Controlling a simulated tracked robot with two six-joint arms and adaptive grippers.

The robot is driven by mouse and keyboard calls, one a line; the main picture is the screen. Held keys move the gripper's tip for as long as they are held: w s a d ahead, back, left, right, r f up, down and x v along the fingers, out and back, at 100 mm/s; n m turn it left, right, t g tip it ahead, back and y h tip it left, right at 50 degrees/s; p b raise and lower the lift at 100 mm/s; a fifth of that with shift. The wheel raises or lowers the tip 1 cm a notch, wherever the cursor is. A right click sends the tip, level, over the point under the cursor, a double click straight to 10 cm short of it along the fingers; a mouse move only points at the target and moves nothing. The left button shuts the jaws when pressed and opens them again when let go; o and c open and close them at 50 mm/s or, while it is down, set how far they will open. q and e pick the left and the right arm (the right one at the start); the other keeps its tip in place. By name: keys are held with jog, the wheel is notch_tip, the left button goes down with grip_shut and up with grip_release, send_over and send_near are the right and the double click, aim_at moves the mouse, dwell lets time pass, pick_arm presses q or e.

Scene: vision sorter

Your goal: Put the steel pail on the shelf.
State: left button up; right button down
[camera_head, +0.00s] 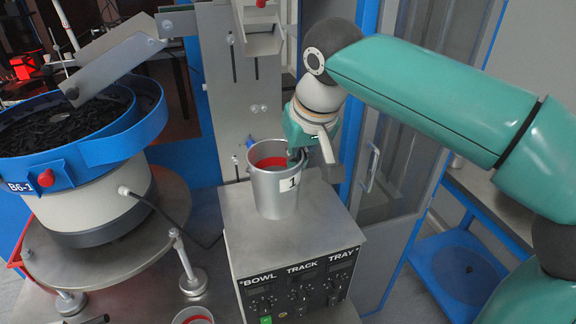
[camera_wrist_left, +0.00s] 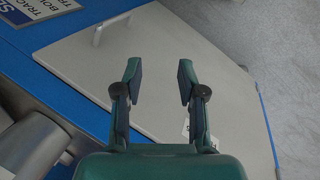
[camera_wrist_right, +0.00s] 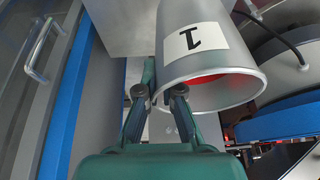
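The steel pail (camera_head: 275,190), a grey cylinder with a white label "1" and red inside, stands upright on the control box. It also shows in the right wrist view (camera_wrist_right: 205,65). My right gripper (camera_head: 302,156) is at its right rim. In the right wrist view my right gripper's fingers (camera_wrist_right: 160,88) are close together, one outside the wall, the other reaching inside the rim with its tip hidden. They look shut on the wall. A low blue shelf (camera_head: 435,248) with a dark round mark is at the lower right. My left gripper (camera_wrist_left: 158,75) is open and empty.
The control box (camera_head: 235,215) stands below the pail. A blue-rimmed bowl feeder (camera_head: 85,155) stands at left with a metal chute (camera_head: 118,55). A glazed cabinet door (camera_head: 400,150) is behind my right arm. Part of another container (camera_head: 192,316) shows at the bottom edge.

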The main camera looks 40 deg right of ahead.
jog(key=w+d+p, duration=0.1)
jog(key=w+d, duration=0.1)
jog(key=w, duration=0.3)
notch_tip(320, 180, down, 7)
jog(key=shift+a, duration=0.2)
jog(key=shift+w, duration=0.1)
jog(key=c, duration=1.3)
grip_release()
jog(key=shift+f, duration=0.1)
jog(key=v, duration=1.2)
jog(key=shift+p, duration=0.35)
